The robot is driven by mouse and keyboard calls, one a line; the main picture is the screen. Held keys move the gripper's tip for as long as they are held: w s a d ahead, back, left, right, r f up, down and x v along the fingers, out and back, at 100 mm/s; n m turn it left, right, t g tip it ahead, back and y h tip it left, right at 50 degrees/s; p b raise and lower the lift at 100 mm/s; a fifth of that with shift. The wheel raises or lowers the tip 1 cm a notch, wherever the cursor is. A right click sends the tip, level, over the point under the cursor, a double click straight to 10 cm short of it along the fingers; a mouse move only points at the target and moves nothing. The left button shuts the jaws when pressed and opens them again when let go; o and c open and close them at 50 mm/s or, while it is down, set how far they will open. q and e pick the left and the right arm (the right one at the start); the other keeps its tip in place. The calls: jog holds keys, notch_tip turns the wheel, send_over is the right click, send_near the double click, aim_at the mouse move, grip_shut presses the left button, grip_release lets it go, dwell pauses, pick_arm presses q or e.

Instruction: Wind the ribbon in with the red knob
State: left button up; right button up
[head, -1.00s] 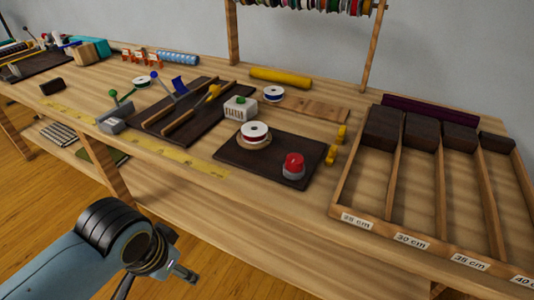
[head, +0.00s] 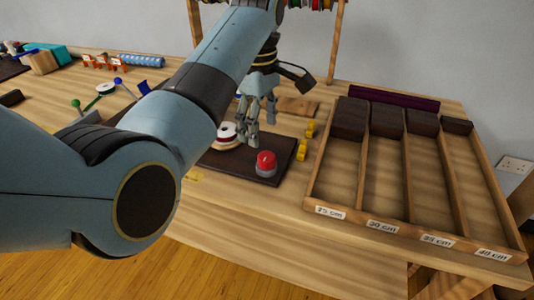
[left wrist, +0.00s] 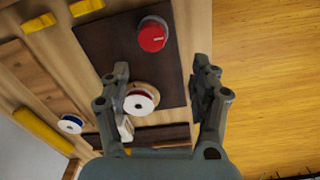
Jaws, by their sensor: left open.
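The red knob (head: 265,159) sits on a grey base on the dark board (head: 284,149). It shows at the top of the left wrist view (left wrist: 152,37), with a pale mark on its face. A white spool (head: 226,130) with a dark red band stands on a round wooden disc on the same board; it also shows in the left wrist view (left wrist: 139,102). My left gripper (head: 259,133) is open and empty above the board, between spool and knob in the head view. In the left wrist view its fingers (left wrist: 162,68) point towards the knob, apart from it. My right gripper is not in view.
A divided wooden tray (head: 317,201) with length labels and dark blocks stands on the right. Small yellow pieces (head: 302,151) lie beside the board. My left arm hides much of the bench's middle.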

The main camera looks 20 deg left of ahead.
aim_at(266, 156)
pick_arm(q)
jog(key=shift+n, duration=0.4)
jog(key=f, duration=0.6)
jog(key=w+d+f+b, duration=0.1)
jog(key=f, duration=0.2)
jog(key=shift+w+f, duration=0.1)
jog(key=shift+c, duration=0.3)
jog(key=c, duration=1.1)
